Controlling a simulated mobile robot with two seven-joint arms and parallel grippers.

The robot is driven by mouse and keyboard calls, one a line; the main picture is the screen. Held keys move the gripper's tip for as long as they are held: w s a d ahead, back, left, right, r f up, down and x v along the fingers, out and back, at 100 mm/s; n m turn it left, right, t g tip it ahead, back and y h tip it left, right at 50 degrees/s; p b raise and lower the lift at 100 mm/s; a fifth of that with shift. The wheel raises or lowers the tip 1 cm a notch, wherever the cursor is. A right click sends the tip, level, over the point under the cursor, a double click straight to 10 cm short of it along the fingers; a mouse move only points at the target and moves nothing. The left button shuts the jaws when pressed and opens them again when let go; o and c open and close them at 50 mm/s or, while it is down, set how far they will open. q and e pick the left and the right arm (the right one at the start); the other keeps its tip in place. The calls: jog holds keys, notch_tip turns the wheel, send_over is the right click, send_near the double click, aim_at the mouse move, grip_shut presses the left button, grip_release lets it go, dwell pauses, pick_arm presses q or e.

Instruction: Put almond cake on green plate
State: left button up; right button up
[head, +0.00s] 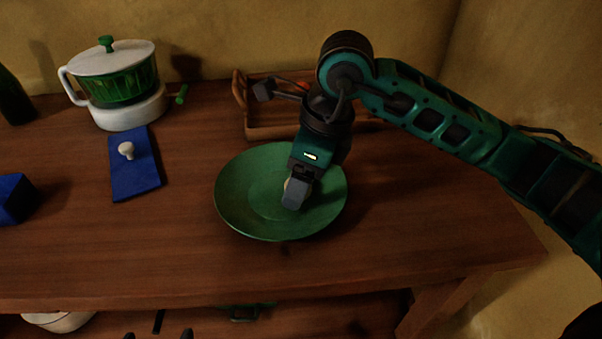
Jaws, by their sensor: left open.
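The green plate (236,193) lies flat on the wooden counter near the middle of the head view. My left gripper (294,193) is over the plate, pointing down, with its jaws open close to the plate's centre. The arm that carries it reaches in from the right side of the picture. A small pale tan bit (287,183) shows beside the grey finger. It may be the almond cake, but the gripper hides most of it, and I cannot tell whether it touches the plate. My right gripper is not identifiable in this view.
A wooden tray (241,97) stands behind the plate. At the back left is a white and green pot (120,82). A blue board (136,177) with a small white knob-like object (126,150) lies left of the plate. A blue block (14,198) is at the left edge. The front counter is clear.

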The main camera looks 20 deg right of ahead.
jog(key=p+v, duration=0.1)
jog(key=v, duration=1.1)
jog(key=shift+r+p, duration=0.1)
jog(key=shift+p, duration=0.2)
